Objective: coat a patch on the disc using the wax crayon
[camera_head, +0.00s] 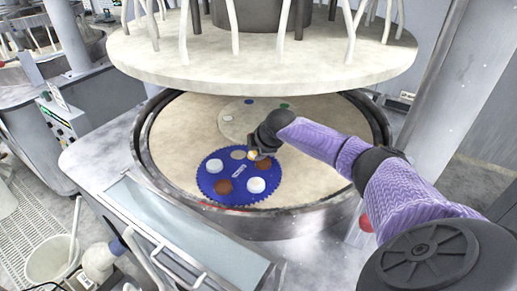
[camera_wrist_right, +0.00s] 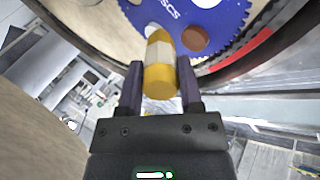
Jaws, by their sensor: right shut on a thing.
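My right gripper (camera_head: 257,152) is shut on the wax crayon (camera_wrist_right: 159,68), a stubby yellow stick with a pale band around its middle. In the wrist view the crayon sits between the two fingers, and its far end points towards the blue toothed disc (camera_head: 240,198). In the head view only a small yellow part of the crayon (camera_head: 252,155) shows, over the disc's upper right part. I cannot tell whether it touches the surface. The disc, also in the wrist view (camera_wrist_right: 228,20), bears white, brown and beige round pieces. My left gripper is out of view.
The blue disc lies on a large beige round platen (camera_head: 180,130) inside a raised metal rim (camera_head: 290,222). A thick upper plate (camera_head: 260,70) with pale hoses hangs above the platen. A white bucket (camera_head: 52,260) stands on the floor at lower left.

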